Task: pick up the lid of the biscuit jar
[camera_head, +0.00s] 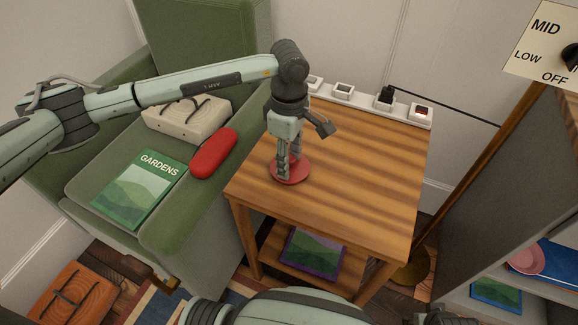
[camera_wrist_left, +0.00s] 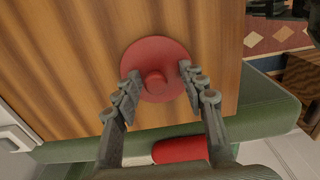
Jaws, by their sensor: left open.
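The lid (camera_head: 303,173) is a round red disc lying flat on the wooden side table (camera_head: 350,160), towards its left front. In the left wrist view the lid (camera_wrist_left: 172,52) shows a small round knob (camera_wrist_left: 155,84) at its middle. No jar body shows under it. My left gripper (camera_head: 289,165) points down over the lid, its fingers partly hiding it. In the left wrist view the open fingers (camera_wrist_left: 160,75) stand on either side of the knob, with gaps between them and it.
A white power strip (camera_head: 365,99) with a black plug runs along the table's back edge. A GARDENS book (camera_head: 138,190) lies on the seat. The table's right half is clear.

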